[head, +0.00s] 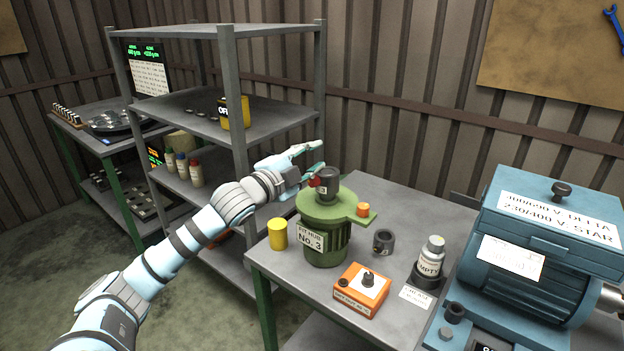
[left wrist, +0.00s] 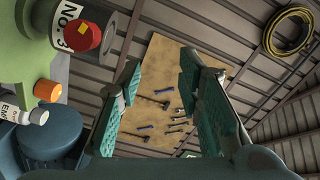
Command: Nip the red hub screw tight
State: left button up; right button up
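The red hub screw (head: 313,182) sticks out of the left side of the dark grey hub (head: 328,186), which stands upright on the green stand (head: 324,240). In the left wrist view the red screw (left wrist: 84,35) has a yellow mark on its edge and lies left of the fingers, outside the gap. My left gripper (head: 322,157) is open and empty, behind and a little above the screw in the head view, apart from it. Its open fingers (left wrist: 160,105) also show in the left wrist view. My right gripper is not in view.
The stand carries an orange knob (head: 363,209) on its side arm. Around it on the table (head: 290,273) are a yellow cylinder (head: 278,234), a grey ring (head: 384,241), an orange box (head: 361,290) and a white-capped bottle (head: 431,258). A shelf rack (head: 237,100) stands behind my left arm.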

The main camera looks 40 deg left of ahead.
pick_arm(q)
jog(key=shift+s+r, duration=0.15)
jog(key=shift+s, duration=0.05)
jog(key=shift+o, duration=1.4)
jog(key=f+n+p, duration=0.1)
jog(key=p, duration=0.1)
jog(key=s+f+n+h+p, duration=0.1)
jog(key=f+p, duration=0.1)
jog(key=p, duration=0.1)
jog(key=shift+s+a+f+n, duration=0.1)
jog(key=shift+a+n, duration=0.05)
jog(key=shift+n, duration=0.15)
jog(key=n+h+p, duration=0.3)
jog(key=n+p, duration=0.5)
jog(key=p, duration=0.2)
send_near(318, 188)
jog(key=shift+y, duration=0.4)
jog(key=w+b, duration=0.1)
jog(key=b, duration=0.1)
jog(key=w+b, duration=0.2)
jog(key=w+d+b, duration=0.1)
jog(key=w+b, duration=0.1)
jog(key=shift+r, duration=0.35)
jog(key=shift+w+d, duration=0.1)
jog(key=shift+w, duration=0.2)
jog(key=shift+w+d+f+p, duration=0.15)
jog(key=shift+w+f+p, duration=0.05)
jog(key=shift+w+p, duration=0.15)
